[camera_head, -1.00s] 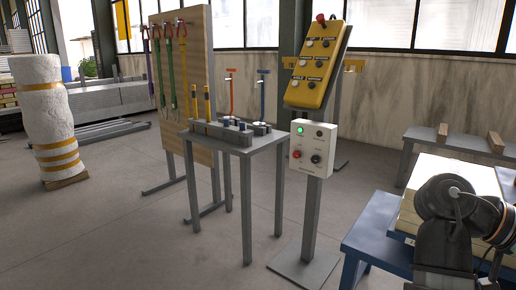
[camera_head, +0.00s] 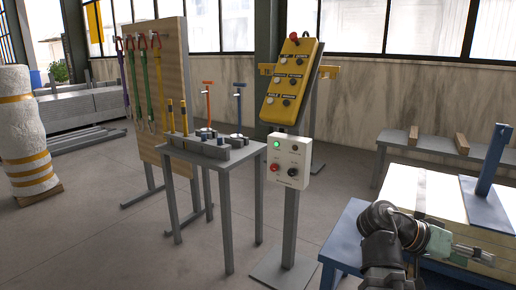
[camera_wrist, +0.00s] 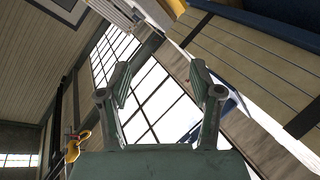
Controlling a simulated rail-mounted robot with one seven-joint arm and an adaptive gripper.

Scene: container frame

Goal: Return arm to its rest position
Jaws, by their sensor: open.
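My arm reaches in from the lower right of the head view, and my gripper (camera_head: 478,255) points to the right there, in front of a pale-topped stack. In the wrist view my gripper (camera_wrist: 160,78) has its two fingers spread wide apart with nothing between them. Past the fingers the wrist view shows windows, a wall and part of the ceiling, tilted.
A pale-topped stack (camera_head: 437,190) with a blue upright post (camera_head: 490,165) is close behind my arm. A yellow control panel (camera_head: 289,82) and a white button box (camera_head: 287,160) stand left of it. A grey table (camera_head: 222,162) holds small parts.

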